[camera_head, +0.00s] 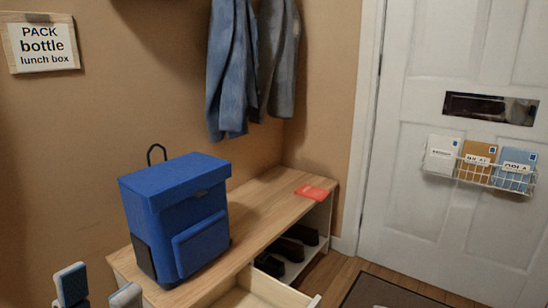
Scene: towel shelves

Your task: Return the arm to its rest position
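My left gripper (99,290) shows at the bottom left edge of the head view. Its two grey-blue fingertips stand apart with nothing between them, so it is open. The rest of that arm is below the picture. The gripper appears in front of the left end of the wooden bench (255,208), to the left of a blue backpack (180,212). The backpack stands upright on the bench with its lid down and a dark loop at the top. My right gripper is not in view.
A drawer (262,287) in the bench front stands open. Dark shoes (303,236) sit in the cubby beside it. A red flat item (313,192) lies at the bench's right end. Jackets (236,65) hang above. A wire basket (490,177) with packets hangs on the white door.

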